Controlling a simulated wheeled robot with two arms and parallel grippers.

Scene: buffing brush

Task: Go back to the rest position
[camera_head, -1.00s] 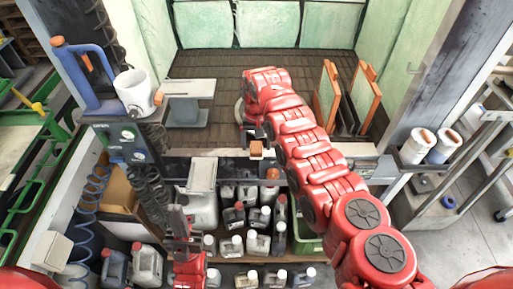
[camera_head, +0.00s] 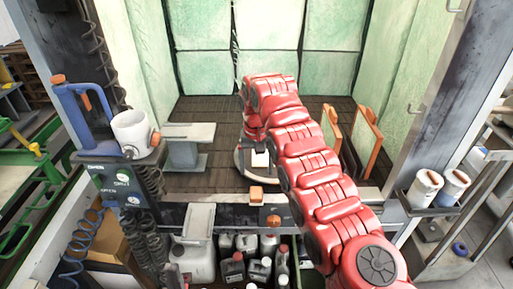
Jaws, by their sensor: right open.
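My right arm reaches from the lower right into the booth. Its gripper (camera_head: 257,160) is low at the far end, near the booth floor. The wrist hides much of it, but its jaws are open. A pale, round-edged thing (camera_head: 241,163) shows beside and below that gripper; I cannot tell whether it touches it or whether it is a buffing brush. At the bottom edge, left of the middle, only a small dark tip of my left gripper (camera_head: 173,277) seems to show. Its jaws cannot be made out.
A blue-handled tool (camera_head: 73,110) and a white mug-like holder (camera_head: 133,132) stand at the booth's left post. A grey stand (camera_head: 185,140) is inside left. Orange-edged panels (camera_head: 367,138) lean at right. White cups (camera_head: 424,188) sit on the right ledge. Several bottles (camera_head: 233,265) stand below the front sill.

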